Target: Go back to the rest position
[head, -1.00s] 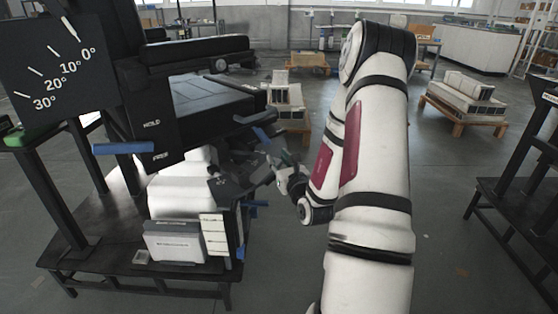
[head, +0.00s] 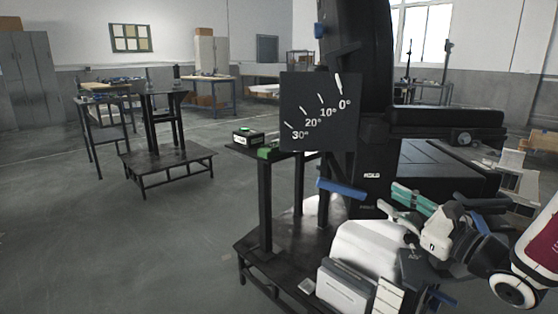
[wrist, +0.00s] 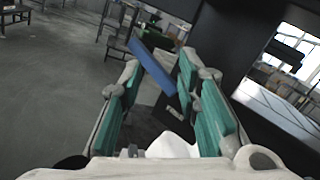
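My gripper (head: 402,202) is at the lower right in the head view, in front of the black lift column (head: 362,90). Its teal-padded fingers also show in the wrist view (wrist: 158,62), spread apart with nothing held between them. A blue lever (head: 342,188) sticks out of the column, to the left of my gripper. In the wrist view the blue lever (wrist: 152,66) appears beyond and between the fingertips; I cannot tell the exact gap. The dial plate (head: 318,112) with degree marks is above the lever.
The column stands on a dark low platform (head: 258,246). Another dark stand (head: 168,160) is further back left. The floor (head: 90,245) at left is clear.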

